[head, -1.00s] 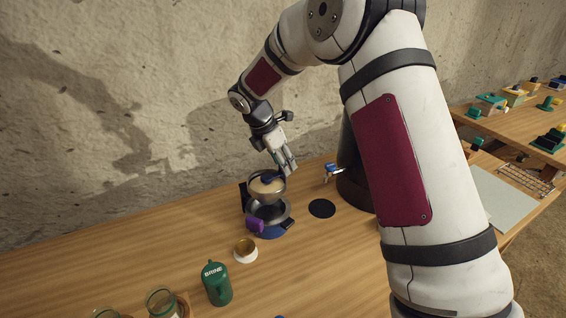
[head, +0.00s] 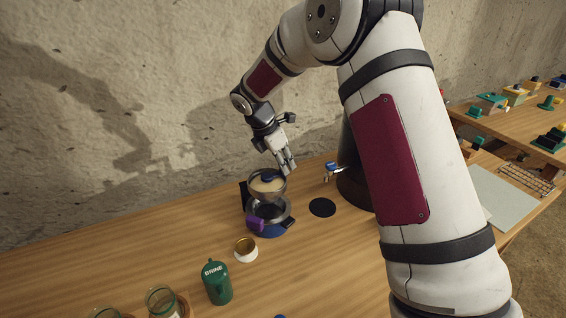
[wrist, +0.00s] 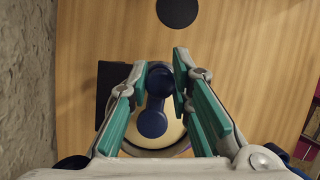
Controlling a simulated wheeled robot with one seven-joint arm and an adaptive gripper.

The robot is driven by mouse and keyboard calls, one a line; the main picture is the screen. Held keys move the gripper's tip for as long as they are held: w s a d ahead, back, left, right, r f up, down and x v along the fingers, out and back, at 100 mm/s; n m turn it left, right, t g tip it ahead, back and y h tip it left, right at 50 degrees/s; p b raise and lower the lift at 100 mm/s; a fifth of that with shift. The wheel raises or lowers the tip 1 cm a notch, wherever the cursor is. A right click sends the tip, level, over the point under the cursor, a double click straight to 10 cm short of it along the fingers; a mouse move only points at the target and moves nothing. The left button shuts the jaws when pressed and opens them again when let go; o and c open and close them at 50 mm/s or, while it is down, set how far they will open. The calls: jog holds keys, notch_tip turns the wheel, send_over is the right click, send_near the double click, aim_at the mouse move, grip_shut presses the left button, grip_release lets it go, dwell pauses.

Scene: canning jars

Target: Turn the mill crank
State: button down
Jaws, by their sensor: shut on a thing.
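The mill (head: 268,197) stands on the table near the wall, with a steel hopper of cream-coloured contents on top. Its blue crank (wrist: 152,124) lies across the hopper in the wrist view, ending in a round dark blue knob (wrist: 159,81). My gripper (head: 288,168) reaches down over the hopper in the head view. In the wrist view its teal-padded fingers (wrist: 160,66) are on both sides of the knob, shut on it. The fingers hide part of the hopper rim.
A purple piece (head: 256,224) is at the mill's front. A white cup (head: 246,253), a green BRINE canister (head: 217,284) and glass jars (head: 161,301) stand in front. A black disc (head: 322,207) lies to the right. The table's left part is clear.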

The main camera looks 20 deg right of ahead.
jog(key=s+m+g+b, duration=0.1)
jog(key=m, duration=0.1)
jog(key=s+m+g+b, duration=0.1)
jog(key=m, duration=0.2)
jog(key=shift+s+a+b, duration=0.1)
jog(key=shift+b, duration=0.2)
jog(key=m, duration=0.2)
jog(key=s+a+m+g+b, duration=0.1)
jog(key=m, duration=0.1)
jog(key=s+m+g, duration=0.1)
jog(key=shift+s+a+m+y+b, duration=0.1)
jog(key=shift+a+m+y+b, duration=0.05)
jog(key=shift+m+y+b, duration=0.25)
jog(key=m, duration=0.1)
jog(key=s+a+m+g+y, duration=0.1)
jog(key=m, duration=0.1)
jog(key=shift+a+b, duration=0.1)
jog(key=shift+b, duration=0.2)
jog(key=shift+s+a+m+y, duration=0.1)
jog(key=shift+a+m+y, duration=0.2)
jog(key=shift+m, duration=0.5)
jog(key=shift+s+a+m+y, duration=0.1)
jog(key=shift+a+m+y, duration=0.2)
jog(key=shift+m, duration=0.5)
jog(key=shift+a+g, duration=0.1)
jog(key=shift+g, duration=0.2)
jog(key=c, duration=1.4)
grip_release()
jog(key=shift+c, duration=0.2)
